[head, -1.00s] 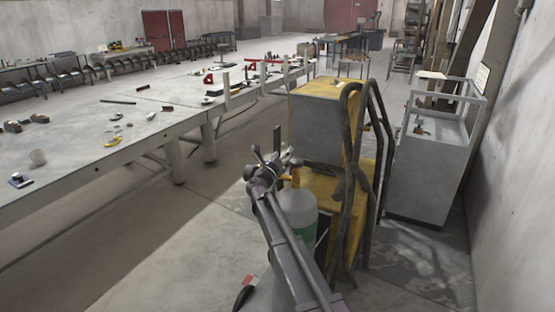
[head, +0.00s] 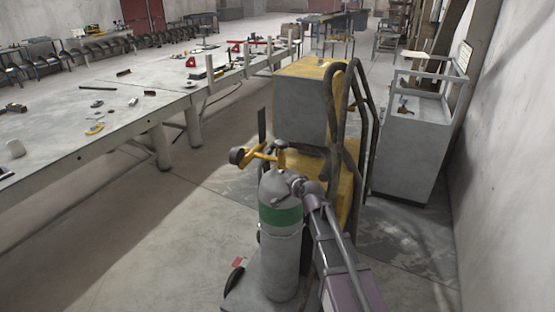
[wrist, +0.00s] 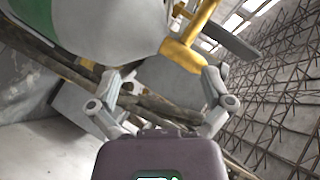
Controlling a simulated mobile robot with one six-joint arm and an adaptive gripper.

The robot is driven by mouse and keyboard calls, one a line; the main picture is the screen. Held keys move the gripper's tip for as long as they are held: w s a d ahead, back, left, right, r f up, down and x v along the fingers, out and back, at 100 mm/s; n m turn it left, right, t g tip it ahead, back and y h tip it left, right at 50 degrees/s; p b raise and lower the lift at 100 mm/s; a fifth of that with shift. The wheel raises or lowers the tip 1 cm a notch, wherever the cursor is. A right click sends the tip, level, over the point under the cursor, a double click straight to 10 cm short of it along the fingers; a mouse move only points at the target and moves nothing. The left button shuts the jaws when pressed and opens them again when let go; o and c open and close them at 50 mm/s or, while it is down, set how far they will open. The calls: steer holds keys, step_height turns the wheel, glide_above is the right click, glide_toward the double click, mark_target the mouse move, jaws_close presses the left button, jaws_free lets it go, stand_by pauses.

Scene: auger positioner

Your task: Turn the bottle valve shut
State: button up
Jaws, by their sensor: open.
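The grey gas bottle (head: 281,250) with a green band stands upright in the middle of the head view. Its yellow valve fitting (head: 262,155) sits on top, with a dark round part at the left end and a small knob (head: 281,146) above the neck. My arm comes from the lower right and ends beside the bottle's right shoulder; the fingers are hard to make out there. In the wrist view my gripper (wrist: 160,82) is open and empty. The bottle (wrist: 110,25) fills the upper left, and the yellow fitting (wrist: 183,55) shows beyond the fingers, nearer the right one.
A yellow and grey machine (head: 305,105) with dark hoses (head: 335,140) stands close behind the bottle. A grey cabinet (head: 410,150) stands by the right wall. A long table (head: 60,135) with scattered tools runs along the left. The floor between table and bottle is clear.

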steer(key=s+d+f+n+g+h, duration=0.2)
steer(key=s+d, duration=0.4)
steer(key=s, duration=0.3)
steer(key=s+d+f+n+g+h, duration=0.2)
steer(key=s+d+f+g, duration=0.3)
steer(key=s, duration=0.4)
steer(key=s+d+f+n+g+h, duration=0.2)
steer(key=s+d+f+n+g, duration=0.1)
steer(key=s+d, duration=0.6)
steer(key=shift+s+f+n+g, duration=0.3)
steer(key=shift+f+g, duration=0.25)
steer(key=shift+g, duration=0.35)
